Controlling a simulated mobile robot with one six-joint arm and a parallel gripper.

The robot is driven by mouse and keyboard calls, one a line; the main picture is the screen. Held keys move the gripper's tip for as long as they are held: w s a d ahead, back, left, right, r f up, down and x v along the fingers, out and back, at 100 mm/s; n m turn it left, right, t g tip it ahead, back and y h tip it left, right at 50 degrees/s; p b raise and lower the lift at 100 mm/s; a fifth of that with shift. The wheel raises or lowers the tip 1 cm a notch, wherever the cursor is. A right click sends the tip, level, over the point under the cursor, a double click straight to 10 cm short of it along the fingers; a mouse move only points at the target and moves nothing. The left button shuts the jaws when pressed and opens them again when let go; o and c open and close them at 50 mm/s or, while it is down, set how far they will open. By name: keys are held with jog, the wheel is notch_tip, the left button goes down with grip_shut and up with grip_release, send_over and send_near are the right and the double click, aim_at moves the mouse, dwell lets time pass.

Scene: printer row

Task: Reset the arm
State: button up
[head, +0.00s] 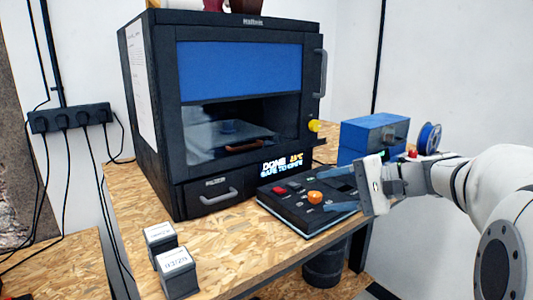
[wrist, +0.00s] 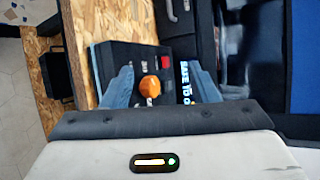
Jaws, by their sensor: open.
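My gripper (head: 355,184) is open at the right end of the black control panel in the head view. In the wrist view my gripper (wrist: 162,85) has its two blue-grey fingers spread apart, with an orange knob (wrist: 150,88) showing between them. No object is held. The control panel (head: 300,222) lies on the wooden bench and carries the orange knob (head: 314,197) and a red button (head: 280,190). Whether the fingers touch the panel cannot be told. My white arm comes in from the right.
A large black printer (head: 160,120) stands behind the panel, its display reading DONE. A blue box (head: 372,132) and a blue spool (head: 429,138) are at the right near my arm. Two small labelled blocks (head: 177,272) (head: 159,238) stand at the bench's front left. A dark bin (head: 325,264) is below.

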jog(key=s+a+f+n+g+h+p, duration=0.2)
jog(key=s+f+h, duration=0.1)
jog(key=s, duration=0.3)
jog(key=s+a+f+n+g+h+p, duration=0.1)
jog(key=s+a+f+g+h+p, duration=0.1)
jog(key=s+f+h+p, duration=0.3)
jog(key=s+d+f+n+h+p, duration=0.1)
jog(key=s+d+n+h, duration=0.3)
jog(key=s, duration=0.4)
jog(key=shift+s+d+f+n+t, duration=0.3)
jog(key=shift+s+d+f+n, duration=0.15)
jog(key=shift+f, duration=0.2)
jog(key=shift+c, duration=0.2)
